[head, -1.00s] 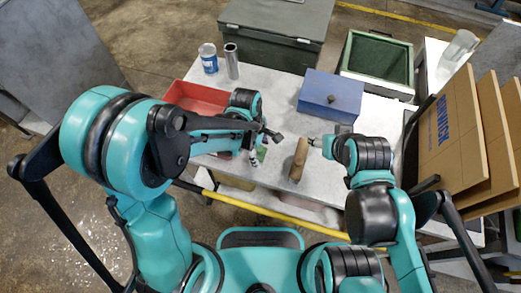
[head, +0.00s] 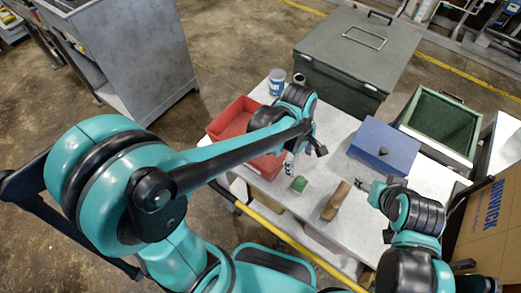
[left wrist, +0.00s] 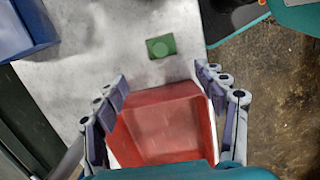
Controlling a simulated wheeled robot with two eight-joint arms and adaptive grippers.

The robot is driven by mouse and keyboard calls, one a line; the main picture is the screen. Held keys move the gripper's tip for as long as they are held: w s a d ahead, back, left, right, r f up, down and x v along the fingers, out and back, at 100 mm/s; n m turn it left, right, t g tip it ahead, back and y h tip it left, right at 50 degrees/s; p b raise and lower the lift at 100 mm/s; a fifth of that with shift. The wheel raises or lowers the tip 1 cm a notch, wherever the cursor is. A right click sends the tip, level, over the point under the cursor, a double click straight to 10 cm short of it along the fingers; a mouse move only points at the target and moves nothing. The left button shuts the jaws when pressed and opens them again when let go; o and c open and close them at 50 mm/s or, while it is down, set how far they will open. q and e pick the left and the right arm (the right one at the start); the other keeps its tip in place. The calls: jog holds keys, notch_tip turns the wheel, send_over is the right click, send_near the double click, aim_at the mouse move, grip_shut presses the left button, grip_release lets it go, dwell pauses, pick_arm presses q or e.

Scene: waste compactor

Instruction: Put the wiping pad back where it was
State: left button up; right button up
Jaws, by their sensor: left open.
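A small green pad (head: 299,184), which looks like the wiping pad, lies flat on the light table, right of the red bin's near end. It also shows in the left wrist view (left wrist: 161,46), beyond the fingertips and apart from them. My left gripper (head: 305,157) is open and empty, above the table by the red bin (head: 228,122). In the left wrist view its fingers (left wrist: 158,76) stand wide apart, with the bin showing between them. My right gripper (head: 362,184) is beside a brown block (head: 336,201); its jaw state is unclear.
A blue-and-white can (head: 276,82) and a metal cylinder (head: 299,79) stand at the back. A green-lined tray (head: 440,124) and cardboard (head: 492,222) are at right. The table middle is clear.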

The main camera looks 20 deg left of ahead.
pick_arm(q)
jog(key=s+a+r+m+t+y, duration=0.1)
jog(key=s+a+r+m+t, duration=0.2)
jog(key=a+m, duration=0.4)
jog(key=s+a+r+m+t, duration=0.3)
jog(key=a+m, duration=0.3)
jog(key=a, duration=0.2)
jog(key=shift+a+r+m+t+y, duration=0.25)
jog(key=shift+r+m+t+y, duration=0.15)
jog(key=shift+r+t, duration=0.4)
